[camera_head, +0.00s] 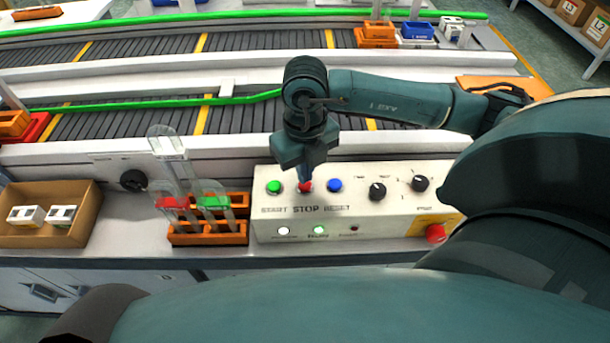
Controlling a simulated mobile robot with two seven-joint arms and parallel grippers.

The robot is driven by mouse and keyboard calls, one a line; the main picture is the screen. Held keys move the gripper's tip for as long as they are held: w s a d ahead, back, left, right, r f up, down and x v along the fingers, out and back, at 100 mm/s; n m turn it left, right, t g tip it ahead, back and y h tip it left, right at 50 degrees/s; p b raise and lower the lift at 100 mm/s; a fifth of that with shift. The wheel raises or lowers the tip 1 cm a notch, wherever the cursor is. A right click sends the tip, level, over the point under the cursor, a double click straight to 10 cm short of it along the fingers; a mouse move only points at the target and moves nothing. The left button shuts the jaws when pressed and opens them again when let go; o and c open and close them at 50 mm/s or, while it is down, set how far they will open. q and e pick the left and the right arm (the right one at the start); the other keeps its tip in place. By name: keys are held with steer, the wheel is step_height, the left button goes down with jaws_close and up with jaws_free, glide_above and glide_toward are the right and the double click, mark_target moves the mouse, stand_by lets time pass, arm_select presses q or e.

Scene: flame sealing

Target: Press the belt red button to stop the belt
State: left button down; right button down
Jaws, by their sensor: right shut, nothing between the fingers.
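The control box (385,222) stands on the bench, with a row of buttons on its sloped top. The red button (304,187) sits above the label STOP, between the green START button (274,187) and the blue RESET button (334,186). My right gripper (305,178) points down with its fingers shut and empty. Its tips are right over the red button and partly cover it. They look to be at the button, but I cannot tell whether it is pressed in. My left gripper is not in view.
Two dark roller conveyors with green rails (150,103) run behind the box. A red emergency knob (436,233) is at the box's right end.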

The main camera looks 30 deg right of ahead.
steer(key=shift+f+b, duration=0.65)
steer(key=shift+f, duration=0.1)
stand_by(0.3)
step_height(320, 180, up, 8)
steer(key=p, duration=0.5)
stand_by(0.8)
